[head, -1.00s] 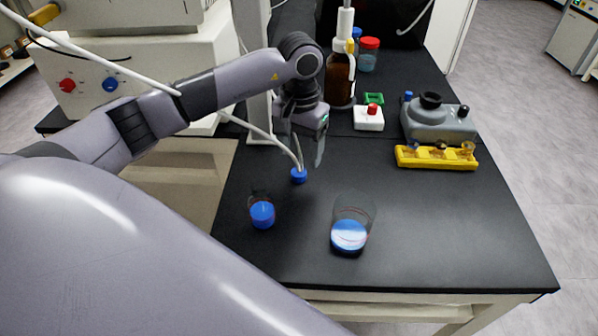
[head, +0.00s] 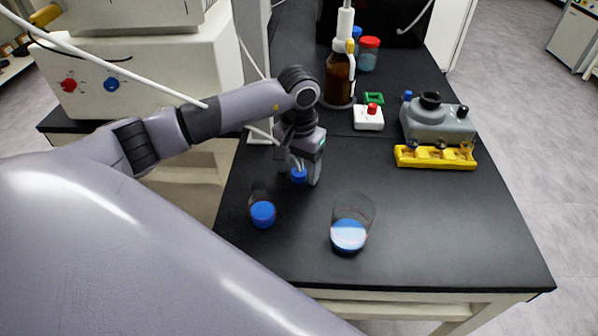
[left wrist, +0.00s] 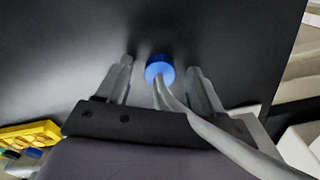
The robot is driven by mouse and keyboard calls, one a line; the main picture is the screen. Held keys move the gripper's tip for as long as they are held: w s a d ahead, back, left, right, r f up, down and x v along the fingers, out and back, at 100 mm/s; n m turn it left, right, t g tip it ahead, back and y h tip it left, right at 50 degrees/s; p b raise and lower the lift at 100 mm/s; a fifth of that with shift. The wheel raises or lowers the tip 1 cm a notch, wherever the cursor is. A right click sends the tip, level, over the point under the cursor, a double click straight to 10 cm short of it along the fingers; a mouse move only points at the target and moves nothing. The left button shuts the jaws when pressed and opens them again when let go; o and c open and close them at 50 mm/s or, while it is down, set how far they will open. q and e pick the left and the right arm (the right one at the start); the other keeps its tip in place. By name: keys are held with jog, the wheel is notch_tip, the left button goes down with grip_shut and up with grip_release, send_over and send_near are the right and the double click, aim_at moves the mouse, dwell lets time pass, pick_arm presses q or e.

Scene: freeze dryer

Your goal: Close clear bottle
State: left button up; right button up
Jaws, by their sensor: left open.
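A blue cap (head: 299,175) lies on the black bench. It also shows in the left wrist view (left wrist: 160,68), in the gap between the fingers. My left gripper (head: 306,176) is open, pointing down around the cap, with space on both sides. Whether the fingers are level with the cap is hard to tell. A small clear bottle (head: 262,206) with blue at its lower part stands nearer, left of the gripper. A larger clear vessel (head: 352,215) with blue at its bottom stands to its right. My right gripper is in neither view.
A yellow rack (head: 436,158), a grey device (head: 438,122), a white block with a red knob (head: 369,118) and a brown bottle (head: 340,78) stand farther back. A white cable hangs near my left arm. The bench front right is clear.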

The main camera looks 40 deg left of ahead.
aim_at(299, 172)
pick_arm(q)
jog(key=c, duration=1.1)
jog(key=shift+r, duration=0.15)
notch_tip(299, 172, up, 20)
